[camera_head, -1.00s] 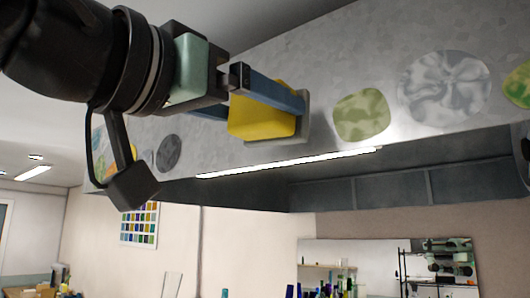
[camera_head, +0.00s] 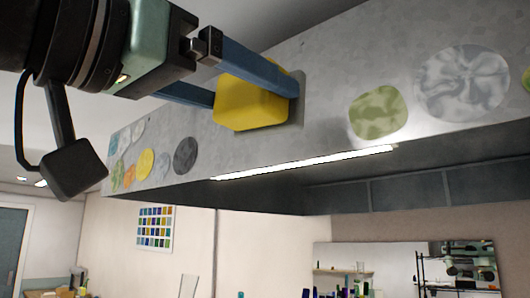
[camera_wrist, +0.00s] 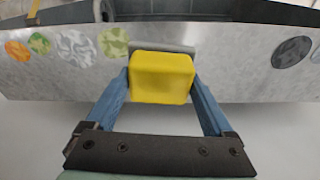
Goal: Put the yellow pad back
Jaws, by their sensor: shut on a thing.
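The yellow pad (camera_head: 248,104) is a thick rounded block in front of the grey metal panel face. A grey plate (camera_head: 298,98) shows just behind it on the panel; in the wrist view a grey strip of it (camera_wrist: 148,47) shows above the pad. My gripper (camera_head: 255,95) is shut on the yellow pad, with one blue finger on each side. The wrist view shows the pad (camera_wrist: 161,78) between the two fingertips (camera_wrist: 161,82). I cannot tell whether the pad touches the plate.
The metal panel (camera_head: 330,75) carries several flat discs, among them a green marbled one (camera_head: 379,114), a grey marbled one (camera_head: 462,83) and a dark grey one (camera_head: 186,155). A lit strip (camera_head: 305,162) runs along the panel's lower edge. Open room lies below.

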